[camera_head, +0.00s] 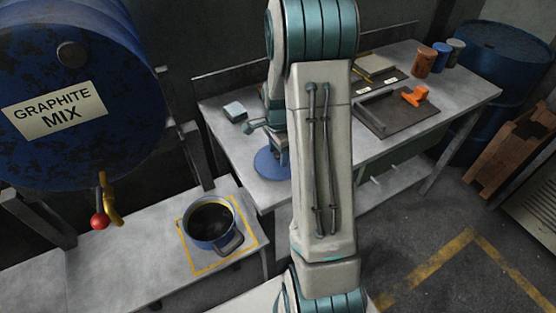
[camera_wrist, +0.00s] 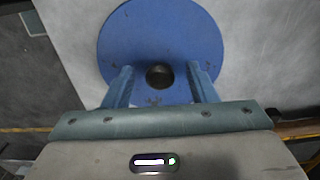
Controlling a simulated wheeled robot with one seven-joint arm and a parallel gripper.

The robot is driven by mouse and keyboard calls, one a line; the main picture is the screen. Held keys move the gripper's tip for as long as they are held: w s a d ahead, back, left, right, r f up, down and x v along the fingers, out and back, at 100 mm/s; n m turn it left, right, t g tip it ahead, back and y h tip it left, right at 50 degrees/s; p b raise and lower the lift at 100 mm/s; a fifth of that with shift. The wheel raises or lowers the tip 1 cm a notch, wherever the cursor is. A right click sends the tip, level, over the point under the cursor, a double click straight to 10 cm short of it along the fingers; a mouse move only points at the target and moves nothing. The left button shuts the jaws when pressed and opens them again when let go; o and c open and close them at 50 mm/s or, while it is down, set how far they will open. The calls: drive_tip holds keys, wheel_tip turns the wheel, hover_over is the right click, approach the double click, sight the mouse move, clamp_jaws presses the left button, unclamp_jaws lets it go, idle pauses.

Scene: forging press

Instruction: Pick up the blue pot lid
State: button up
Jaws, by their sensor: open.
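The blue pot lid (camera_head: 268,166) lies flat on the grey workbench, partly hidden behind my arm in the head view. In the wrist view the lid (camera_wrist: 160,30) is a round blue disc with a dark round knob (camera_wrist: 160,76) in its middle. My gripper (camera_wrist: 161,72) is over the lid, its two fingers apart on either side of the knob. I see a clear gap between each finger and the knob. In the head view my gripper is mostly hidden by my arm.
A blue pot (camera_head: 232,218) with dark contents stands inside a yellow outline on a lower bench (camera_head: 120,262). A large blue graphite drum (camera_head: 110,130) hangs at left. Orange (camera_head: 415,96) and other items sit on the workbench (camera_head: 455,95) at right.

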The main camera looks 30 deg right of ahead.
clamp_jaws()
drive_tip(key=shift+r, duration=0.15)
